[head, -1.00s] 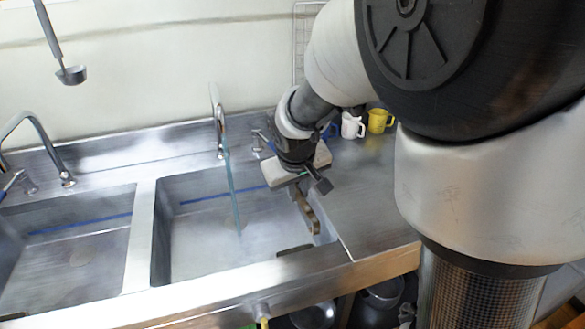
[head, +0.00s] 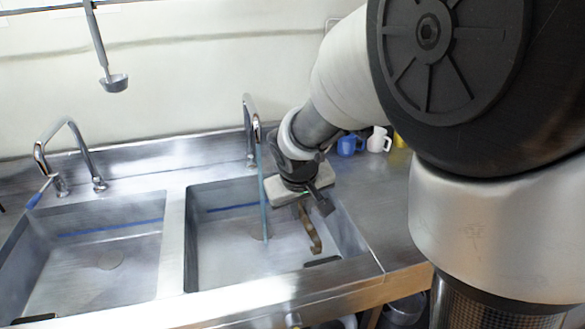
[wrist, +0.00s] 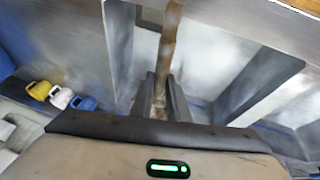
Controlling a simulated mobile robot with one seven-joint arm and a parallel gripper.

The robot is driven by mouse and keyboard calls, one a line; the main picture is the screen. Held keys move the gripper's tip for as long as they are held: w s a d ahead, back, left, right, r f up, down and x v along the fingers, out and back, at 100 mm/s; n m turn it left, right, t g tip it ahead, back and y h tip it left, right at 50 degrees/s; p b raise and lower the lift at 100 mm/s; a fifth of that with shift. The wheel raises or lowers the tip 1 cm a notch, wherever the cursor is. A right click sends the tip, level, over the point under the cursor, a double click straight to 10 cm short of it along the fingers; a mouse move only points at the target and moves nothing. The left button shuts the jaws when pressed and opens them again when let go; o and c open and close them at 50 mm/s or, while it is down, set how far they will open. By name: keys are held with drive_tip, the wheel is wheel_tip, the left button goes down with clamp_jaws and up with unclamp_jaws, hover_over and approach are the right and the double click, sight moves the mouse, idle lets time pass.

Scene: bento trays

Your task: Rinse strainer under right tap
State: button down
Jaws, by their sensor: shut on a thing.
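My gripper (head: 306,205) is shut on a brown, bar-like piece (head: 313,234), which I take to be the strainer's handle. It hangs down over the right basin (head: 225,262) and curves at its lower end. In the wrist view the jaws (wrist: 161,90) close on this brown piece (wrist: 170,42), which runs out past the top edge; no mesh or bowl shows clearly. The right tap (head: 250,130) stands behind the right basin, and a thin blue stream of water (head: 262,205) falls from it. The held piece is to the right of the stream, apart from it in the picture.
The left basin (head: 105,262) and left tap (head: 72,130) are at the left. A blue mug (head: 347,145), a white mug (head: 379,140) and a yellow mug (head: 399,142) stand on the counter at the right. A ladle (head: 114,84) hangs on the wall.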

drive_tip(key=w+a+f, duration=0.2)
drive_tip(key=w+a, duration=0.5)
drive_tip(key=w, duration=0.3)
drive_tip(key=shift+a+f+p, duration=0.25)
drive_tip(key=shift+p, duration=0.1)
drive_tip(key=shift+d, duration=0.1)
idle(0.6)
drive_tip(key=shift+w+d, duration=0.35)
drive_tip(key=shift+d, duration=0.05)
drive_tip(key=shift+a, duration=0.1)
drive_tip(key=shift+s+a, duration=0.4)
drive_tip(key=s+d+b, duration=0.2)
drive_tip(key=s+d, duration=0.2)
drive_tip(key=s, duration=0.2)
drive_tip(key=shift+s+d+b, duration=0.2)
drive_tip(key=shift+d+b, duration=0.1)
drive_tip(key=shift+d, duration=0.1)
idle(0.5)
idle(1.1)
